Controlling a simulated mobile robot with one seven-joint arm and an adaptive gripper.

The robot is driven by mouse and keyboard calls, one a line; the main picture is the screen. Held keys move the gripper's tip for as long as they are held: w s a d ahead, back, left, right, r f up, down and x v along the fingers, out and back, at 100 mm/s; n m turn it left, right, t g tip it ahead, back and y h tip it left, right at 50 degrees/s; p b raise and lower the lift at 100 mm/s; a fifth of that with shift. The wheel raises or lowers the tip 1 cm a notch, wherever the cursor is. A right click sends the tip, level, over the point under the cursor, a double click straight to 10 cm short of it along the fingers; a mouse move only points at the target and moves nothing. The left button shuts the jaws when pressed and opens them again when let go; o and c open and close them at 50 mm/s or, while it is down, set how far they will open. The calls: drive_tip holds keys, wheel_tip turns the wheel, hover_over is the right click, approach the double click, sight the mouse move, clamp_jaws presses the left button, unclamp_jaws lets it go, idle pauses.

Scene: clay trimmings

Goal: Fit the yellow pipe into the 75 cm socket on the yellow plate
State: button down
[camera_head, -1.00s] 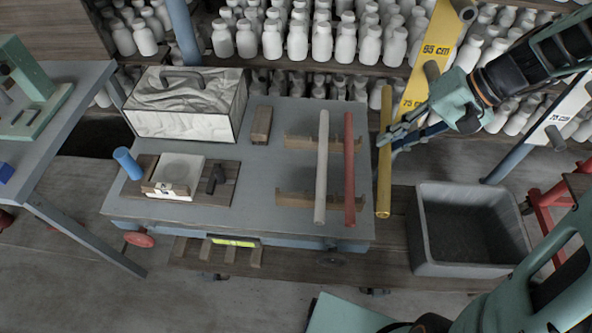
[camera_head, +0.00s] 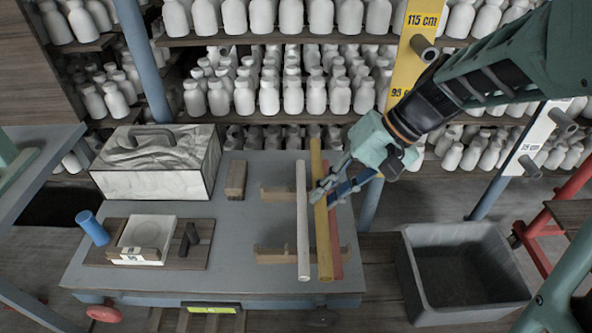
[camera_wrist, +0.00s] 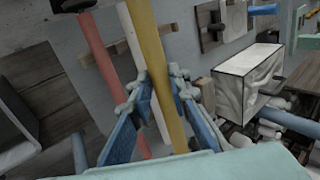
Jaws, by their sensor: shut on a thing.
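The long yellow pipe (camera_head: 323,235) is held lengthwise over the grey table, between the white pipe and the red pipe in the picture. My gripper (camera_head: 322,191) is shut on it around its upper middle. In the wrist view the yellow pipe (camera_wrist: 162,60) runs between the two fingers. The yellow plate (camera_head: 411,52) stands upright at the back right, with 115 cm and part of a 95 cm label showing. My arm hides the plate's lower part, and the 75 cm socket cannot be seen.
The white pipe (camera_head: 303,225) and red pipe (camera_head: 335,250) are close beside the held pipe, by wooden rests (camera_head: 276,255). A grey bin (camera_head: 408,272) stands right of the table. A white plate (camera_head: 522,150) with stubs stands at right. Bottle shelves fill the back.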

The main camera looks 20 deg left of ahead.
drive_tip(key=shift+w+a+f+b, duration=0.15)
drive_tip(key=shift+w+a+f, duration=0.25)
drive_tip(key=shift+a+f, duration=1.5)
drive_tip(key=shift+w+a+f+b, duration=0.1)
drive_tip(key=shift+w+a+f, duration=0.35)
drive_tip(key=shift+a+f, duration=1.45)
drive_tip(key=shift+w+a+f+b, duration=0.15)
drive_tip(key=shift+w+a+f, duration=0.25)
drive_tip(key=shift+a+f, duration=1.5)
drive_tip(key=shift+d+f, duration=0.1)
drive_tip(key=shift+f, duration=0.15)
drive_tip(key=c, duration=1.8)
unclamp_jaws()
